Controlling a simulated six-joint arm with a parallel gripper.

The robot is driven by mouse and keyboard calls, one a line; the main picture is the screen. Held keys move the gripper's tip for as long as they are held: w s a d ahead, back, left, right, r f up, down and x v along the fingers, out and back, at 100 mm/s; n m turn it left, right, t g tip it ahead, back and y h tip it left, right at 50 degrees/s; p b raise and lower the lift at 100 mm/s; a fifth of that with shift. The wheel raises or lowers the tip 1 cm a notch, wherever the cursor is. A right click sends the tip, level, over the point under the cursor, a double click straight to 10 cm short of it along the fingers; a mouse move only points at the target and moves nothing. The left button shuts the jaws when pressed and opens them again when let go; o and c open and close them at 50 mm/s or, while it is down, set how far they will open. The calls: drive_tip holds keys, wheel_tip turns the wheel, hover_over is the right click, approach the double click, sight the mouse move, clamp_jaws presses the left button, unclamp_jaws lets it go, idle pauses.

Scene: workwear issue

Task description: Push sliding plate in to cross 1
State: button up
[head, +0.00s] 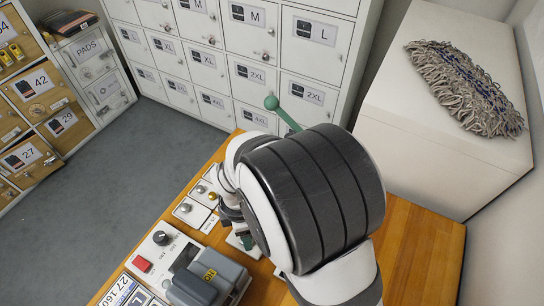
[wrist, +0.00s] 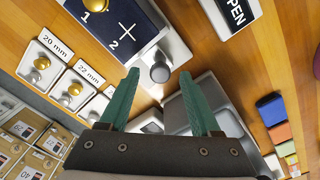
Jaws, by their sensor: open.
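A dark blue plate (wrist: 128,38) with the marks 1 and 2 and a white cross lies at the top of the wrist view, in a pale frame. A gold knob (wrist: 98,4) sits by the 1. A silver knob (wrist: 160,72) stands at the plate's lower right end. My gripper (wrist: 160,76) is open and empty, its green fingers to either side of the silver knob in the picture. I cannot tell whether they touch it.
Small plates with silver and gold knobs (wrist: 73,90) stand left of the fingers. A grey device (head: 208,277) and a red button (head: 142,264) are on the wooden bench (head: 425,250). A green ball-ended lever (head: 271,103) rises behind my arm. Coloured blocks (wrist: 281,132) lie right.

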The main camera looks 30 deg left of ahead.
drive_tip(key=shift+f, duration=0.5)
clamp_jaws()
idle(1.1)
